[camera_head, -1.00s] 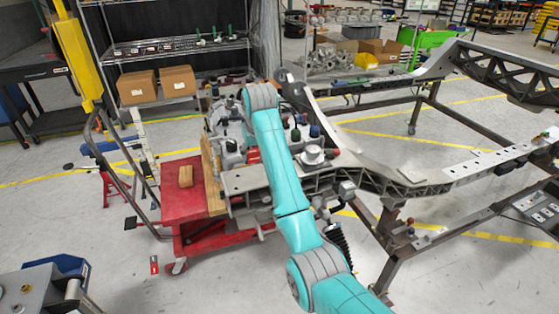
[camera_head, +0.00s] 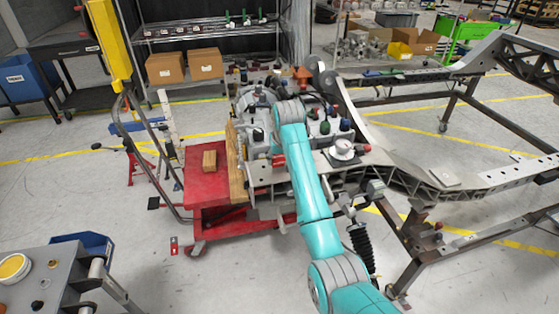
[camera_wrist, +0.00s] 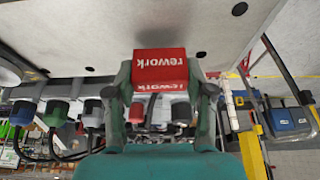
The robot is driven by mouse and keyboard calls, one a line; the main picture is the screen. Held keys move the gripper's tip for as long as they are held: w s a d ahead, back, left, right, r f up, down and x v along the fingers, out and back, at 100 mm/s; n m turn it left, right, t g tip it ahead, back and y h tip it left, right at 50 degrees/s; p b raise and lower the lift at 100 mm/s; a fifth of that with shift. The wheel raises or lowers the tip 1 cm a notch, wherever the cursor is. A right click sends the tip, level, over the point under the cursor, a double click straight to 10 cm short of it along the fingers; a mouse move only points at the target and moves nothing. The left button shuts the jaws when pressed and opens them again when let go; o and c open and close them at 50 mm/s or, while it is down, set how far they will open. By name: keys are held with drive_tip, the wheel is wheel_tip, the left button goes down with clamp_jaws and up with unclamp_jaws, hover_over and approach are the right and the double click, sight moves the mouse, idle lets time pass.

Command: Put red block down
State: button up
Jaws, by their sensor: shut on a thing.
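The red block (camera_wrist: 160,64), with "rework" in white letters appearing upside down, is held between the two fingers of my gripper (camera_wrist: 161,80) in the wrist view. The gripper is shut on it, with one finger on each side. In the head view my teal arm reaches over the chassis fixture and hides the gripper. A small reddish-brown thing shows just beyond the arm's top there; I cannot tell whether it is the block. I cannot see any surface touching the block.
A red cart (camera_head: 205,190) with a small wooden block (camera_head: 209,160) stands left of the arm. The chassis frame (camera_head: 430,185) extends right. Cardboard boxes (camera_head: 185,66) sit on a rack behind. A grey table (camera_head: 70,280) is at lower left. Clear floor lies between.

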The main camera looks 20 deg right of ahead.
drive_tip(key=shift+f, duration=0.55)
drive_tip(key=shift+f, duration=0.1)
drive_tip(key=o, duration=0.9)
drive_tip(key=shift+o, duration=0.2)
drive_tip(key=v, duration=1.2)
drive_tip(key=shift+s, duration=0.1)
